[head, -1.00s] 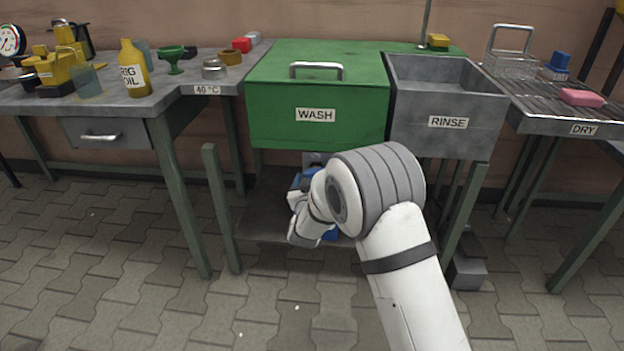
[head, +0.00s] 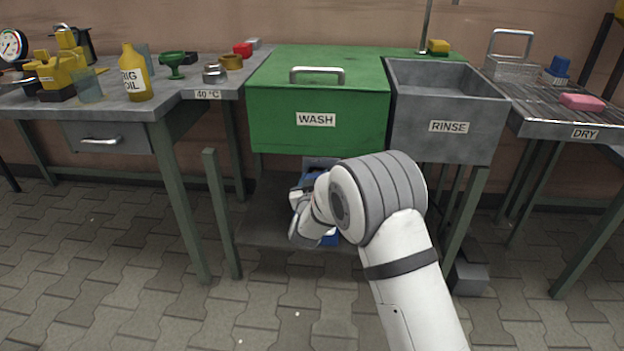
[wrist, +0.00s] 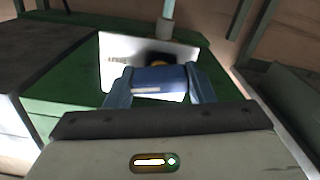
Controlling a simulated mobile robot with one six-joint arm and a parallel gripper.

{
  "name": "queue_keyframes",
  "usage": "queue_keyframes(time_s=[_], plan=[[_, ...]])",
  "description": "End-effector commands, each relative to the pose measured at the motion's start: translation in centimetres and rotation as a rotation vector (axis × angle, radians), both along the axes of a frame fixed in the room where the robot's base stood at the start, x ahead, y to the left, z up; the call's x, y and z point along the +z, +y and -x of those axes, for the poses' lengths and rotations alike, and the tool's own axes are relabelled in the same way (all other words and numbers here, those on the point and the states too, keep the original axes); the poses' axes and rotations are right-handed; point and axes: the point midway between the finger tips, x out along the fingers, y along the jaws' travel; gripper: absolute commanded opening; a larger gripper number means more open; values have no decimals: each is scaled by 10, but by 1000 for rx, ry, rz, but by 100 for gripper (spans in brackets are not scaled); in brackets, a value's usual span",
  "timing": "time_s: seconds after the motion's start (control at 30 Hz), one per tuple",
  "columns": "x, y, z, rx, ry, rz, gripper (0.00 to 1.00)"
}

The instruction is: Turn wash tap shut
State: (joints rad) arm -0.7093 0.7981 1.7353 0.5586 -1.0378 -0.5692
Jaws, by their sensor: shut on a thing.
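The green wash tank (head: 318,135) stands in the middle of the head view with its lid down. In the wrist view my gripper (wrist: 160,76) is shut on a blue bar-shaped piece, which looks like the wash tap handle (wrist: 158,82). The handle lies crosswise between the two blue-grey fingers. A pale plate (wrist: 118,55) is behind it, with a dark and orange part beside it. In the head view my own arm reaches under the tank and hides most of the gripper and the tap. The tap's exact angle cannot be told.
The grey rinse basin (head: 447,108) adjoins the wash tank on the right. A dark lower shelf (head: 262,225) and green table legs (head: 222,215) surround my arm's reach. A workbench (head: 130,108) with bottles stands at left; a drying rack (head: 555,112) at right.

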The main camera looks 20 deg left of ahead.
Motion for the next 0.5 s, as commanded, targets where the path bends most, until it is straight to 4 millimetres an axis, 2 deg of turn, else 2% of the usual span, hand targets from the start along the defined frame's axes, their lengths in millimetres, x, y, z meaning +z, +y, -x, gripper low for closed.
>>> queue_keyframes(time_s=[0.17, 0.5], plan=[[0, 1, 0, 2, 10, -40, 26], [0, 1, 1, 2, 63, -261, 26]])
